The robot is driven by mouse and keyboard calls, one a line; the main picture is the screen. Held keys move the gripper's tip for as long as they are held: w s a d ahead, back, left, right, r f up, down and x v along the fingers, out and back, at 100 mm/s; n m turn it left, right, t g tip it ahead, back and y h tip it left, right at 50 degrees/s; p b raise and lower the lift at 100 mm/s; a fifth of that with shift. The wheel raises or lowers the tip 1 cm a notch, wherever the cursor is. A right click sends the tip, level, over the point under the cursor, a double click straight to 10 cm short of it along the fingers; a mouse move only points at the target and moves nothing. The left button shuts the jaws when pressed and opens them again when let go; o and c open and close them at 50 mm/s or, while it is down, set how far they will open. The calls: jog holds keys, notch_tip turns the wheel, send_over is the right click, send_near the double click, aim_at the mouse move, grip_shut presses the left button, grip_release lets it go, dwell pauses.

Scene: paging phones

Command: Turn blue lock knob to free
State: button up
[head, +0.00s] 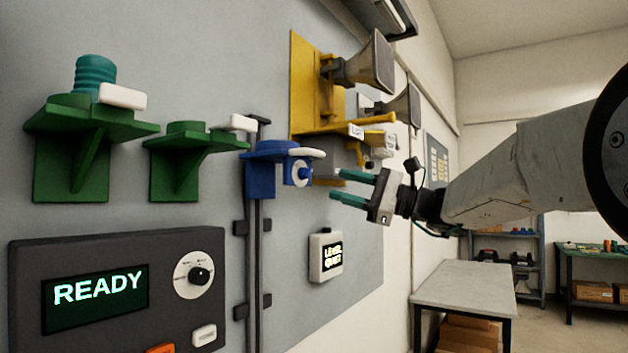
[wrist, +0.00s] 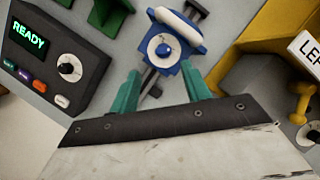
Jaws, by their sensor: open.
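The blue lock (head: 262,178) is a blue bracket on the grey wall panel with a white bar on top. Its round white knob (head: 301,174) with a blue centre faces outward; in the wrist view the knob (wrist: 163,49) lies ahead, just beyond my fingertips. My gripper (head: 338,186) has two teal fingers, apart and empty, pointing at the knob from the right with a gap between. In the wrist view, my gripper (wrist: 160,68) straddles the line to the knob. The knob's markings are too small to read.
A dark console (head: 120,290) with a READY screen and a dial sits lower left. Green brackets (head: 90,130) stand left of the lock. A yellow bracket with horns (head: 320,85) is above right. A small display box (head: 326,257) hangs below. A table (head: 465,290) stands right.

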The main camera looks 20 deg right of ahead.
aim_at(310, 174)
jog(key=x, duration=0.6)
jog(key=shift+w+a+r+m, duration=0.15)
jog(key=shift+w+r+m, duration=0.15)
jog(key=shift+w+r, duration=0.05)
jog(key=shift+a, duration=0.1)
jog(key=c, duration=1)
